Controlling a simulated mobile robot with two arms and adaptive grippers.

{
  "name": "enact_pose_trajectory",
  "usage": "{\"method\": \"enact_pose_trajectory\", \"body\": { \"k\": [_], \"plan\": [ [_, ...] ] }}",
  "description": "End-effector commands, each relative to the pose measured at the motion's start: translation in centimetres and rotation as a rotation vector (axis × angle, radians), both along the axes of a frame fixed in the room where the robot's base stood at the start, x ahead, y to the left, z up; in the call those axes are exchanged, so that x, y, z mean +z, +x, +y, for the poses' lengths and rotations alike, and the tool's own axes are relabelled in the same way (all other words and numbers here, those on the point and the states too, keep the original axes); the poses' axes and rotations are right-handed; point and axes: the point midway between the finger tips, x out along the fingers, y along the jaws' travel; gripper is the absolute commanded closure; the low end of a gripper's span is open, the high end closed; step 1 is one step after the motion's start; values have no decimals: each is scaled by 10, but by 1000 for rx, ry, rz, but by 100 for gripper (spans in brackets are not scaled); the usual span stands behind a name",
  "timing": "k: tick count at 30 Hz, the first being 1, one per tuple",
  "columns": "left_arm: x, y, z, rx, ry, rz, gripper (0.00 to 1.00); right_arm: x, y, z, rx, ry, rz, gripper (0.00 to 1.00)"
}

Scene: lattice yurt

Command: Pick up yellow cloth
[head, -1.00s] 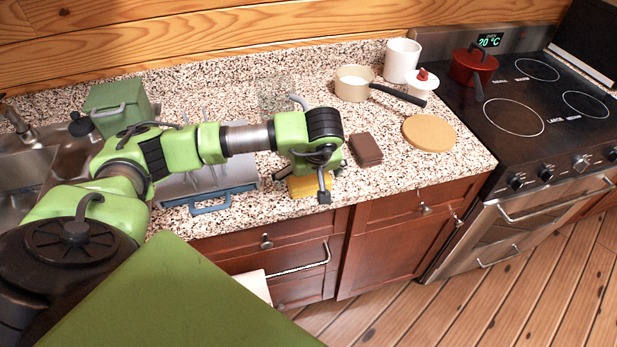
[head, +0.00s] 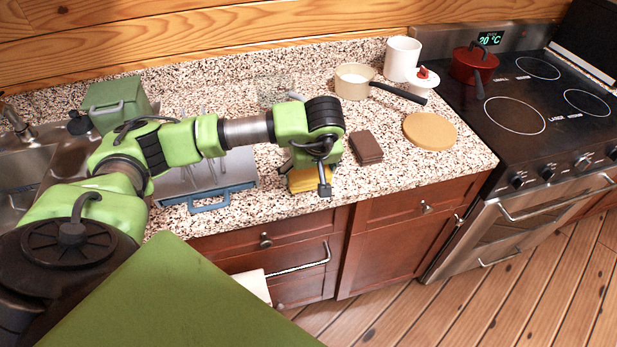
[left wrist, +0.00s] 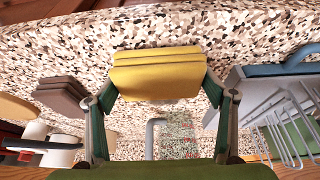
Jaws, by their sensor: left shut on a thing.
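The folded yellow cloth (head: 298,183) is at the front of the granite counter, partly hidden under my left gripper (head: 308,178) in the head view. In the left wrist view the cloth (left wrist: 160,72) is a stack of folded layers between the two fingers of my left gripper (left wrist: 161,88). The fingers press on its two sides, so the gripper is shut on it. I cannot tell whether the cloth is clear of the counter. My right gripper is not in view.
A brown folded cloth (head: 366,147) lies just right of the gripper. A round wooden board (head: 430,131), a cream pan (head: 353,82) and a white canister (head: 402,59) stand beyond. A blue-grey dish rack (head: 236,190) is close on the left.

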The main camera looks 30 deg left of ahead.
Motion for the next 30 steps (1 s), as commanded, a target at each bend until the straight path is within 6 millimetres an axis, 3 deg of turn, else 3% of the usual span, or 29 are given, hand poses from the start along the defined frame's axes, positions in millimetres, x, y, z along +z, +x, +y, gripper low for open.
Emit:
{"method": "enact_pose_trajectory", "body": {
  "k": [3, 10, 15, 21, 30],
  "plan": [
    [18, -2, 1, -1, 1, -6, 45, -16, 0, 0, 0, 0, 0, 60],
    [73, -49, 8, -1, 2, -10, 45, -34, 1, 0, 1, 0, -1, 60],
    [90, -90, 13, -1, 3, -5, 45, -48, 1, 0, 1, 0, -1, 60],
    [109, -124, 17, 0, 3, -4, 45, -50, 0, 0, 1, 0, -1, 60],
    [115, -139, 18, 0, 1, -1, 45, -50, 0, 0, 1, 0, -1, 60]
  ]
}}
